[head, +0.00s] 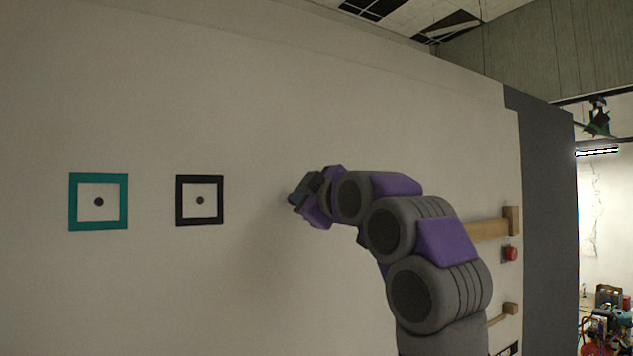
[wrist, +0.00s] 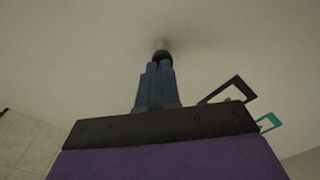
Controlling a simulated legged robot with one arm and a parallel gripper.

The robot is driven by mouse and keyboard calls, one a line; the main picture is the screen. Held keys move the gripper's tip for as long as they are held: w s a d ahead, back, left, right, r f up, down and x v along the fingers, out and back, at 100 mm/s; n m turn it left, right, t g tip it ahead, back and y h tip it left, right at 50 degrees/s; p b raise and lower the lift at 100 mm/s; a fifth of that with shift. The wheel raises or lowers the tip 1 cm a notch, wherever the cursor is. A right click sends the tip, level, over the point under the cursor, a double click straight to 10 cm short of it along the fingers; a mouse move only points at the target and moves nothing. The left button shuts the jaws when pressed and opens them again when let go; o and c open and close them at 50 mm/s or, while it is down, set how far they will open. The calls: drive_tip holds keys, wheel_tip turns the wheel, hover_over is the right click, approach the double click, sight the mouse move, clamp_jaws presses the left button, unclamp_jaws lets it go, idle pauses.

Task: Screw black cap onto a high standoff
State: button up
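My gripper (head: 296,196) reaches up to the white wall, right of the black frame, in the head view. In the wrist view its blue fingers (wrist: 158,68) are close together around a dark, round black cap (wrist: 163,56) at their tips. A small pale stub, apparently the standoff (wrist: 161,43), shows just beyond the cap against the wall. The cap is lined up with the stub and looks in contact with it; how far it is seated cannot be told. The standoff is hidden behind my gripper in the head view.
A black square frame (head: 179,202) and a teal square frame (head: 73,202), each around a dark dot, are on the wall to the left. Wooden bars (head: 490,229) and a red button (head: 510,254) are at the right. The wall between frames and gripper is clear.

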drive_tip(key=n, duration=0.2)
drive_tip(key=n+p, duration=0.1)
drive_tip(key=n, duration=0.3)
drive_tip(key=shift+w+a+f+p, duration=0.1)
drive_tip(key=shift+a+f+p, duration=0.15)
drive_tip(key=shift+p, duration=0.15)
clamp_jaws()
